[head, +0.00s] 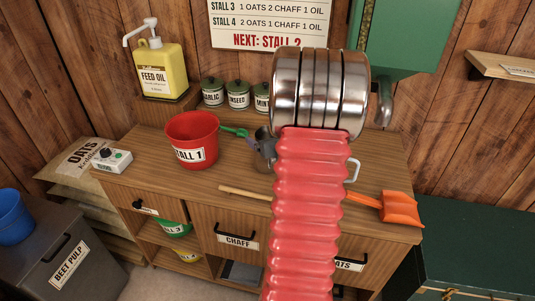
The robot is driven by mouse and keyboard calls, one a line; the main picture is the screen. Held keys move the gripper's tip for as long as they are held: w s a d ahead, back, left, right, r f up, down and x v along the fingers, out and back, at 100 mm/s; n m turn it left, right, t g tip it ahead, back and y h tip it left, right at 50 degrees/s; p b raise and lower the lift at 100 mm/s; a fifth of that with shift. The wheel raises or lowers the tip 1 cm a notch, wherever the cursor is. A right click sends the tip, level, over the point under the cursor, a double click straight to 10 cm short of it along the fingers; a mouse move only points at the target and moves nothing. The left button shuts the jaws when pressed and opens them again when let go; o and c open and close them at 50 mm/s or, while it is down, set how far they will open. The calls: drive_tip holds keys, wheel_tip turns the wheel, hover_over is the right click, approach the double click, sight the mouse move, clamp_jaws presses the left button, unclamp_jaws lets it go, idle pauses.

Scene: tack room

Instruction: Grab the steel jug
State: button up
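My arm, with its red ribbed sleeve and shiny steel wrist, fills the middle of the head view and covers the centre of the wooden counter (160,182). A dark grey metallic piece shows just left of the sleeve, at counter height. It may be part of the steel jug or of my gripper; I cannot tell which. A pale loop-shaped handle (354,170) shows right of the sleeve; what it belongs to is hidden. No whole jug is visible. My gripper's fingers cannot be made out, so its opening and contact are hidden.
A red STALL 1 bucket (192,140) and green scoop (235,131) stand left of my arm. A yellow feed oil bottle (162,70) and several small canisters (238,94) are behind. An orange shovel (400,208) lies at the right front. A green cabinet (405,35) hangs at back right.

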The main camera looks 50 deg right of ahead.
drive_tip(key=c, duration=1.8)
